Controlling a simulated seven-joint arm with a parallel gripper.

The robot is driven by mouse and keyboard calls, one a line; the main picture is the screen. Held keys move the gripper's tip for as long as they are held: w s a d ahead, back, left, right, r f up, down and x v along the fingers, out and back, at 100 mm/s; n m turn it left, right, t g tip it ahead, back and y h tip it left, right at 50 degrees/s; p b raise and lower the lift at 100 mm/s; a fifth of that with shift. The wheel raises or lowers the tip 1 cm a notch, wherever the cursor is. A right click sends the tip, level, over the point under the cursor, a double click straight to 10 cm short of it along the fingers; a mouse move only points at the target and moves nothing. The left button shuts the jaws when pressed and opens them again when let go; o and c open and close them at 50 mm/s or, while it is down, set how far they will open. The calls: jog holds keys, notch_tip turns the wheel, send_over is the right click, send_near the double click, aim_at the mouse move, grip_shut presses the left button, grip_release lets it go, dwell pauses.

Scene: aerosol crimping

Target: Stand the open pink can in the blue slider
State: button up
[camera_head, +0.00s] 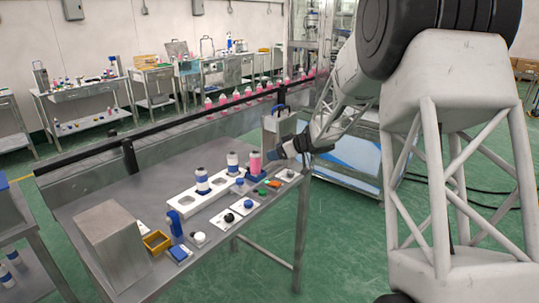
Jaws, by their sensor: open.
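The pink can (255,164) stands upright near the far right end of the steel work table. A blue part that looks like the blue slider (255,178) shows at its foot. I cannot tell at this size whether the can is fully seated in it. The can's top is too small to read. My gripper (274,154) is open, reaching in from the right, with its fingertips just right of the can's upper part. I cannot tell whether they touch the can.
A white rack (182,203) with square pockets holds white-and-blue cans (202,181) left of the pink can. Small plates with coloured caps (248,205) lie in front. A grey box (112,238) and a yellow bin (157,242) stand at the near left. A conveyor with pink cans runs behind.

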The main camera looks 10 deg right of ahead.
jog(key=shift+s+d+r, duration=0.25)
jog(key=shift+d, duration=0.15)
dwell(0.6)
jog(key=s+d+r+m+t+h, duration=0.35)
jog(key=s+r+t+h, duration=0.2)
jog(key=r, duration=0.45)
jog(key=s+d+r+m+h, duration=0.2)
jog(key=s+h, duration=0.1)
jog(key=s, duration=0.3)
jog(key=s+d+r+m+h, duration=0.2)
jog(key=s, duration=0.5)
jog(key=s+a+f+m+g, duration=0.1)
jog(key=s+f+g, duration=0.1)
jog(key=s, duration=1.1)
jog(key=s+a+f+m+g, duration=0.1)
jog(key=s+f+g, duration=0.2)
jog(key=s, duration=1)
jog(key=s+a+f+m+g, duration=0.2)
jog(key=s+g, duration=0.2)
jog(key=s, duration=0.9)
jog(key=shift+s+f+g, duration=0.25)
jog(key=shift+s+g, duration=0.05)
jog(key=shift+g, duration=0.05)
